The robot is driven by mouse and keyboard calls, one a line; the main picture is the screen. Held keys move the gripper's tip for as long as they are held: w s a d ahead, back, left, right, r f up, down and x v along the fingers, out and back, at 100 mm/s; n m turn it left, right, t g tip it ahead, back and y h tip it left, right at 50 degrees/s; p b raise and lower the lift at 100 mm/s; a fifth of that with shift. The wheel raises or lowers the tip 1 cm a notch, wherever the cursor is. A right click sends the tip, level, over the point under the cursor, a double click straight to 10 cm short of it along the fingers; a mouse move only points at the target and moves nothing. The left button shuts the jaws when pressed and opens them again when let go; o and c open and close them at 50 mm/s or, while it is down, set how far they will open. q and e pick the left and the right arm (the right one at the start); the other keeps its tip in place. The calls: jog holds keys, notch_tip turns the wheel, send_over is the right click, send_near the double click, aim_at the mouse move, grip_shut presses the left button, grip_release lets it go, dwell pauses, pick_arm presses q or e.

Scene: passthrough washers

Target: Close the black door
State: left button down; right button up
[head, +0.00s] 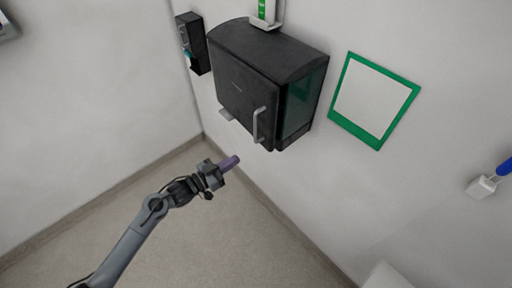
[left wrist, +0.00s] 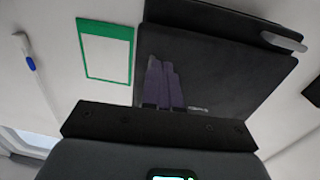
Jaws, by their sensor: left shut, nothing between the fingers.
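A black box with a dark green see-through side (head: 300,100) hangs on the wall in the head view. Its black door (head: 240,88) is the front panel and bears a light grey handle (head: 258,124). The door looks flush or nearly so; I cannot tell whether a small gap is there. My right gripper is not in view.
A green-framed panel (head: 378,68) is on the wall right of the box. A small black dispenser (head: 194,42) hangs to its left. A white holder with a green label (head: 266,22) sits above. A brush-like item (head: 484,185) hangs at far right. The floor below is clear.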

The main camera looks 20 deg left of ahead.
aim_at(262, 143)
pick_arm(q)
jog(key=p+x, duration=0.1)
jog(key=x, duration=0.8)
jog(key=shift+w+d, duration=0.1)
jog(key=shift+d, duration=0.05)
jog(key=shift+w+d, duration=0.2)
jog(key=shift+w, duration=0.1)
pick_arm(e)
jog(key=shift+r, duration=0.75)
